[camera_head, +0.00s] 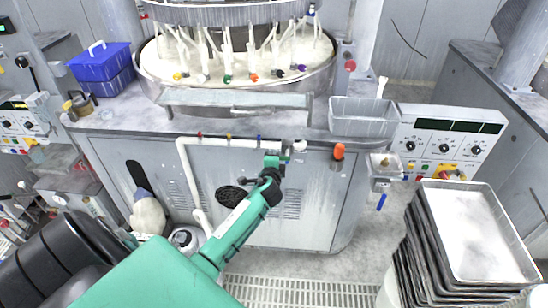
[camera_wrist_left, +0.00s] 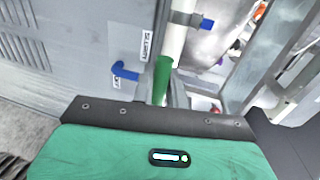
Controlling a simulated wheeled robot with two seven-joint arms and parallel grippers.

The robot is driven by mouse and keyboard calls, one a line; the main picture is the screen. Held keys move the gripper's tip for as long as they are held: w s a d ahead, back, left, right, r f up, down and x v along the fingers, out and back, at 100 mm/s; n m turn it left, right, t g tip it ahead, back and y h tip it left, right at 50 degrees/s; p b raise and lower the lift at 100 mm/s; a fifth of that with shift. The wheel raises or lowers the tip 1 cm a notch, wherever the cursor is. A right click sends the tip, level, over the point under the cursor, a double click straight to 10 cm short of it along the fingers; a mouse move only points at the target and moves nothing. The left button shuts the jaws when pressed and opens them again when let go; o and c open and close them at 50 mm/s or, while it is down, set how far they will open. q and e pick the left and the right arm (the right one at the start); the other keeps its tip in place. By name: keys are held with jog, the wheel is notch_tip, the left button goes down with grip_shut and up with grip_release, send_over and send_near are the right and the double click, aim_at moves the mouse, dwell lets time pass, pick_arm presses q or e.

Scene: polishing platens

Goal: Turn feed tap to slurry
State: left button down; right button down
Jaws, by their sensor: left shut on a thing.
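My left gripper (camera_head: 272,168) reaches up from the lower left to the front of the machine cabinet. It is shut on the feed tap at the right end of a white pipe (camera_head: 235,143); the held part is mostly hidden by the gripper. In the left wrist view a label reading SLURRY (camera_wrist_left: 146,43) stands on the panel. A blue lever (camera_wrist_left: 126,72) sticks out below it, beside a second label too small to read. A green piece (camera_wrist_left: 161,80) stands at the lower end of the white pipe there. My right gripper is not in view.
The round polishing machine (camera_head: 235,85) stands on the cabinet top. A clear bin (camera_head: 362,120) and a control box (camera_head: 442,138) are to the right. Stacked metal trays (camera_head: 478,232) fill the lower right. A blue crate (camera_head: 98,62) is at the upper left.

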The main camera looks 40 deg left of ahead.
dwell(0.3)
pick_arm(q)
jog(key=c, duration=1.5)
grip_release()
jog(key=shift+o, duration=0.2)
jog(key=shift+s+d, duration=0.1)
jog(key=b+v, duration=0.2)
jog(key=v, duration=1.1)
jog(key=shift+s+d+r, duration=0.2)
jog(key=shift+s, duration=0.05)
